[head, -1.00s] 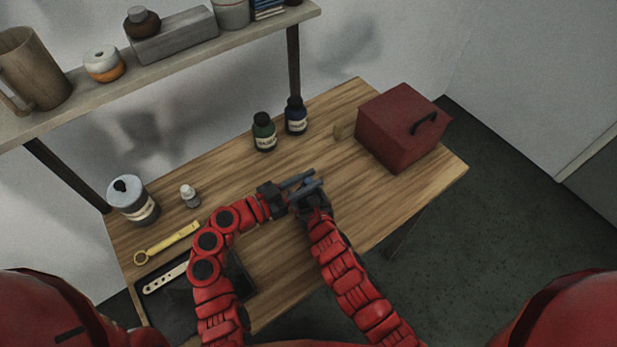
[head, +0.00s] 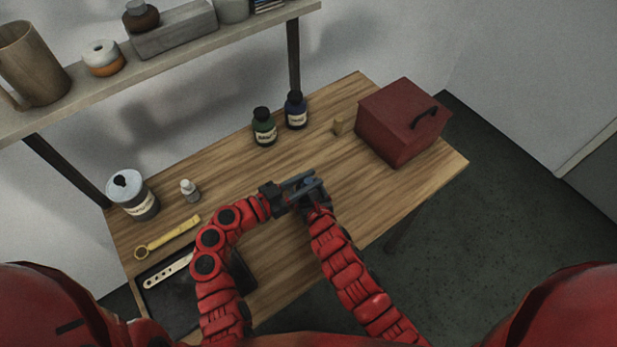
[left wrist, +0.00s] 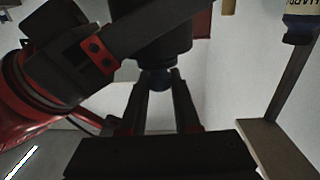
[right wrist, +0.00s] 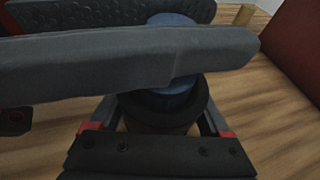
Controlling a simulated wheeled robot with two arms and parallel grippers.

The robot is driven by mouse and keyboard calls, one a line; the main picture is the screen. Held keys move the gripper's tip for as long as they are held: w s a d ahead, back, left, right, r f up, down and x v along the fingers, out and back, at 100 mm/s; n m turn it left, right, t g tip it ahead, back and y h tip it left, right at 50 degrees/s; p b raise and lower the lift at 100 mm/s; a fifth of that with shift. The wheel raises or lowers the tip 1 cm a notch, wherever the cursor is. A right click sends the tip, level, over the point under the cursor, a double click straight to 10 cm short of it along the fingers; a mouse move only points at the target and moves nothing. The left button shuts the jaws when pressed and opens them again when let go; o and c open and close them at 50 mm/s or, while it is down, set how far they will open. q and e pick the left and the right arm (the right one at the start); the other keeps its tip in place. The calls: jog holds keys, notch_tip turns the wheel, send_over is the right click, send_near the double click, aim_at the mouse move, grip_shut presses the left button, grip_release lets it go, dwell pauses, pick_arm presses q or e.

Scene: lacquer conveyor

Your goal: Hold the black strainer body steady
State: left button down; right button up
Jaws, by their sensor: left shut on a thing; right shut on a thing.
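The black strainer body (right wrist: 165,112) shows in the right wrist view as a dark round ring between the fingers of my right gripper, which is shut on it. A blue round piece (right wrist: 172,90) sits at its top, in the middle of the ring. The long dark fingers of my left gripper (head: 303,181) are shut on the blue piece and cross in front of it. In the left wrist view the blue piece (left wrist: 155,79) is between the fingertips, against the black body (left wrist: 150,42). In the head view the fingers mostly hide both parts. My right gripper (head: 315,196) is just below.
A red box (head: 395,128) with a black handle stands at the right, a small wooden piece (head: 338,126) beside it. Green (head: 264,128) and blue (head: 296,112) bottles stand behind. A dark tray (head: 170,305), yellow tool (head: 168,238) and lidded jar (head: 130,196) are at left.

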pick_arm(q)
jog(key=shift+f, duration=0.4)
jog(key=c, duration=0.6)
grip_release()
jog(key=shift+o, duration=0.2)
jog(key=v, duration=1.2)
pick_arm(e)
jog(key=o, duration=1.5)
jog(key=v, duration=1.2)
